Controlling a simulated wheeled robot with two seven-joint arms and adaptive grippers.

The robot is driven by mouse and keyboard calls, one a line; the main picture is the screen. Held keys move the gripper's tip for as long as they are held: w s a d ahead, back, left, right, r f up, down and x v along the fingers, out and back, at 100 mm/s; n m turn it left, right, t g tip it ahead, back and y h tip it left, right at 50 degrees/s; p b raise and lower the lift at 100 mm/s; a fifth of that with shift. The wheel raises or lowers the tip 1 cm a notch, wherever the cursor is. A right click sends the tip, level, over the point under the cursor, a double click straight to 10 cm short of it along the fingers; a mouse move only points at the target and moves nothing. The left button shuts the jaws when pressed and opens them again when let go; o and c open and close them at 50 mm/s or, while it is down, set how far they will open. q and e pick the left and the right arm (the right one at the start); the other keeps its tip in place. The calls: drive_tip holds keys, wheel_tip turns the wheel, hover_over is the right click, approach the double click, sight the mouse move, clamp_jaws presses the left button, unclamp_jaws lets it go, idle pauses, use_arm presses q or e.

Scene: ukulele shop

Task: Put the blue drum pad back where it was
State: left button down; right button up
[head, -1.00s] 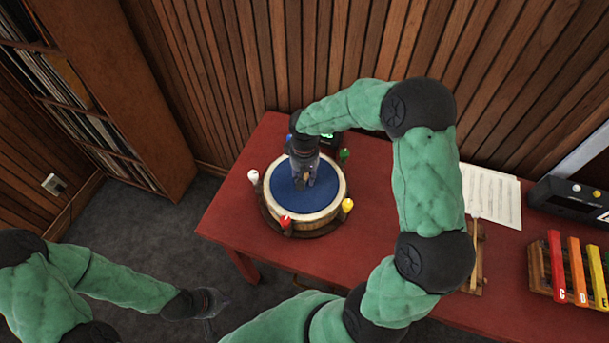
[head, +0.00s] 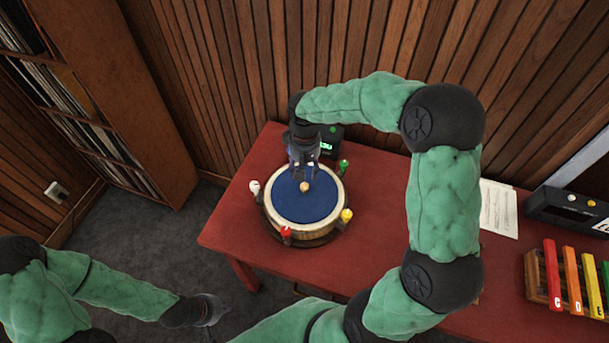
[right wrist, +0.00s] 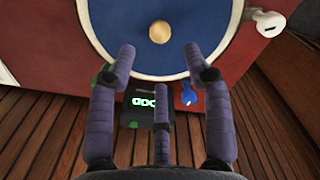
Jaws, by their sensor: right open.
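The blue drum pad (head: 290,207) is a round blue disc with a small wooden knob (head: 304,187) at its middle. It lies level on a round pale wooden drum (head: 316,219) on the red table. My right gripper (head: 303,172) is above the far part of the pad, behind the knob. In the right wrist view the fingers of my right gripper (right wrist: 160,62) are spread and empty, and the pad (right wrist: 115,22) and knob (right wrist: 159,32) are apart from them. My left gripper (head: 210,308) hangs low at the left, off the table; its fingers are too unclear to judge.
Coloured pegs stand around the drum: white (head: 254,187), red (head: 286,233), yellow (head: 346,215), green (head: 343,166). A black box with green digits (head: 330,141) is behind it. Sheet music (head: 498,208) and a coloured chime set (head: 551,275) are at the right.

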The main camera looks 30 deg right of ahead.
drive_tip(key=shift+r, duration=1.25)
